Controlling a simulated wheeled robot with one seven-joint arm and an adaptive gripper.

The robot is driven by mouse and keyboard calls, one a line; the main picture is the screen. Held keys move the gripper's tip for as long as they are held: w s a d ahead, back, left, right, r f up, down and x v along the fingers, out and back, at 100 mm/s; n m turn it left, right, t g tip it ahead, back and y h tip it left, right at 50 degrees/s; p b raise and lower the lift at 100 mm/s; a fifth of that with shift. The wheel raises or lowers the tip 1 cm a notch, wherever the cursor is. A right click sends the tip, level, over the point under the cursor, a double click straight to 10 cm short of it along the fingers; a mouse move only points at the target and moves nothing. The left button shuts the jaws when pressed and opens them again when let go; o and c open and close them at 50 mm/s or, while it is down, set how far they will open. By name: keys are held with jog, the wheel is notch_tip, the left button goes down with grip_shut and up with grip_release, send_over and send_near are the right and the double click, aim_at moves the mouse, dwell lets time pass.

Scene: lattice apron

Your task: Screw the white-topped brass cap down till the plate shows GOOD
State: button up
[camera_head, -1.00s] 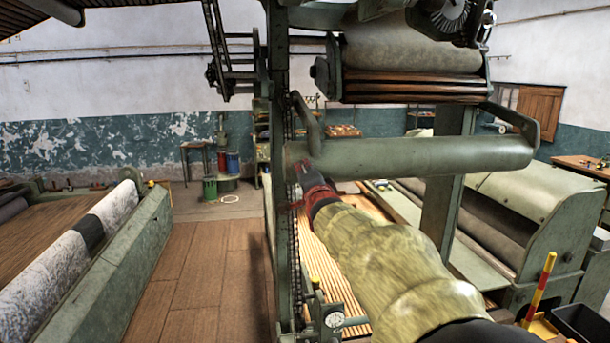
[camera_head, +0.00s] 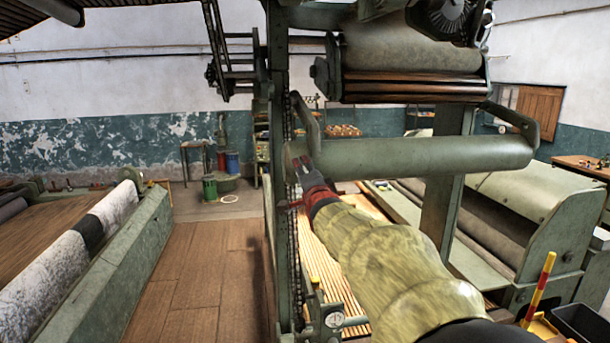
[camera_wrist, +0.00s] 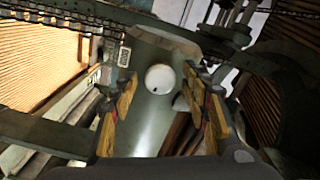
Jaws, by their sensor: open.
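The cap's round white top (camera_wrist: 159,79) shows in the wrist view, on a grey-green metal part between my fingers. Its brass side does not show from this angle. My gripper (camera_wrist: 161,98) is open, with one yellowish finger on each side of the cap and a gap between. I cannot tell how far the fingertips are above it. A small pale plate (camera_wrist: 124,57) with dark marks sits left of the cap; its wording is too small to read. In the head view my gripper (camera_head: 308,172) is beside the machine's upright, and the cap is hidden.
A thick green roller (camera_head: 430,156) crosses just beyond my arm. The green upright (camera_head: 279,120) with a chain stands close to the gripper. The wooden floor (camera_head: 200,270) at left is clear.

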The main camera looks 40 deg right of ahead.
jog(key=shift+s, duration=0.1)
jog(key=v, duration=1.2)
jog(key=shift+f, duration=0.1)
dwell(0.3)
jog(key=s+a+f+n+g+y+b, duration=0.1)
jog(key=s+a+f+n+g, duration=0.15)
jog(key=f, duration=0.45)
jog(key=s+a+f+n+g+y, duration=0.1)
jog(key=s+f+n+g, duration=0.2)
jog(key=f, duration=0.4)
jog(key=s+a+f+n+g+y+b, duration=0.1)
jog(key=s+a+f+n, duration=0.1)
jog(key=f+n, duration=0.35)
jog(key=s+a+f+n+g+y+b, duration=0.1)
jog(key=s+a+f+n+y+b, duration=0.2)
jog(key=s+a+f+b, duration=0.3)
jog(key=s+a+f+n+g+y+b, duration=0.2)
jog(key=s+a+f+n+b, duration=0.4)
jog(key=a+f, duration=0.9)
jog(key=a+y+b, duration=0.1)
jog(key=a, duration=0.3)
jog(key=shift+s+a+f, duration=0.35)
